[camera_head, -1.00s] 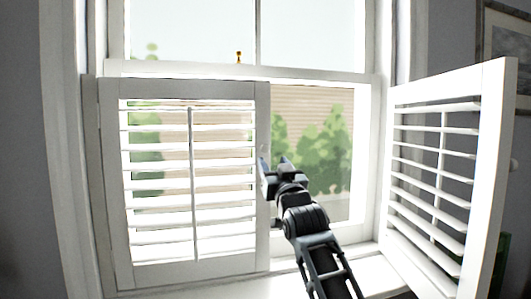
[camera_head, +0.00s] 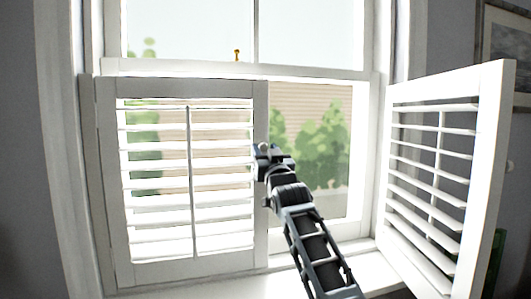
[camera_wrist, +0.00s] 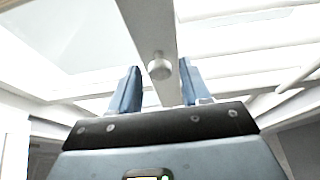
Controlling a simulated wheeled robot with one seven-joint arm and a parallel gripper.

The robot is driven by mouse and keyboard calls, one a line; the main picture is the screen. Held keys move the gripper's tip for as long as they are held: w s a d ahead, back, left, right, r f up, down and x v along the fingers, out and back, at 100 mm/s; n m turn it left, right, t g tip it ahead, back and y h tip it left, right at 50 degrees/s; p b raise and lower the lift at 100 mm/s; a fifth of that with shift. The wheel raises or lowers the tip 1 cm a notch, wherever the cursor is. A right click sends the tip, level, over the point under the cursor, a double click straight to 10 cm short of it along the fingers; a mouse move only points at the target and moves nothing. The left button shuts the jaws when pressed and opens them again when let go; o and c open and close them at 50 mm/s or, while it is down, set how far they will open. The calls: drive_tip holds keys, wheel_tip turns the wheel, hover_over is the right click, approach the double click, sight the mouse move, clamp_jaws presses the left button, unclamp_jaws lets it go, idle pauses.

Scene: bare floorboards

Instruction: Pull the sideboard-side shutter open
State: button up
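The left white louvred shutter (camera_head: 261,215) stands closed across the lower left of the window. Its small round knob (camera_head: 263,147) is on the right-hand stile. My gripper (camera_head: 269,152) is at that stile, right by the knob. In the wrist view my gripper (camera_wrist: 159,75) has its two blue fingers spread, with the knob (camera_wrist: 160,67) between the tips in the picture. No finger is seen touching it; how deep it sits between them is hard to tell. The right shutter (camera_head: 490,150) is swung open into the room.
The white window sill (camera_head: 230,288) runs below the shutters. The window's right half is uncovered, with bushes outside. A framed picture (camera_head: 507,50) hangs on the grey wall at the right. A dark green object (camera_head: 497,262) shows partly behind the right shutter. No sideboard can be made out.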

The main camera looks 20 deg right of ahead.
clamp_jaws()
drive_tip(key=shift+s, duration=0.1)
idle(0.4)
